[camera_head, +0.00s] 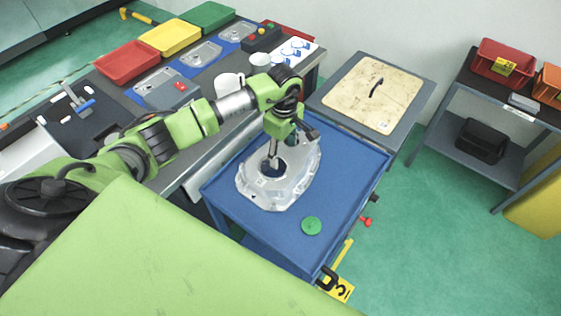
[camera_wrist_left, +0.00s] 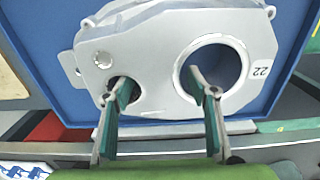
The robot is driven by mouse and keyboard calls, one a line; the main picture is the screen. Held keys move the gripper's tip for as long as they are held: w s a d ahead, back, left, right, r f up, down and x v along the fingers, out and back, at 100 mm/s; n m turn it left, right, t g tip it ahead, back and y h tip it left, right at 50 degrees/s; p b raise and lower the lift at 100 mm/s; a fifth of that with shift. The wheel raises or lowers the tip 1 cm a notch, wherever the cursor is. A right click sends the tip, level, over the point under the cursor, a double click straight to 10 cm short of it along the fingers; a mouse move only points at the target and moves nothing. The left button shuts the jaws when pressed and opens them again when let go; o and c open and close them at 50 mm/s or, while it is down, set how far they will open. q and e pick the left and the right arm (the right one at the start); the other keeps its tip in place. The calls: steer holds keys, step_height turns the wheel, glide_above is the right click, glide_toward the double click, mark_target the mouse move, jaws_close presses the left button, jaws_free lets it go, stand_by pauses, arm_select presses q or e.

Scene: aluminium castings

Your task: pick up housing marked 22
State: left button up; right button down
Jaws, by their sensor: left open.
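The housing (camera_head: 284,185), a silver aluminium casting, lies on a blue cart (camera_head: 322,256). In the left wrist view the housing (camera_wrist_left: 150,50) shows the mark 22 near a large round bore, with a smaller hole at the other side. My left gripper (camera_head: 272,160) is over the housing, pointing down. In the left wrist view my left gripper (camera_wrist_left: 160,85) is open, one finger at the smaller hole and the other at the large bore. I cannot tell how deep the fingertips reach. My right gripper is out of view.
A green round disc (camera_head: 312,226) lies on the cart beside the housing. A wooden board with a black handle (camera_head: 372,94) stands behind. The workbench at left holds a red tray (camera_head: 127,63), a yellow tray (camera_head: 170,37) and a green tray (camera_head: 208,17). A shelf with bins (camera_head: 502,64) stands right.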

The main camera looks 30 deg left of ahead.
arm_select(q)
jaws_close()
steer(key=shift+w+r, duration=0.1)
steer(key=shift+w, duration=0.05)
steer(key=shift+r, duration=0.1)
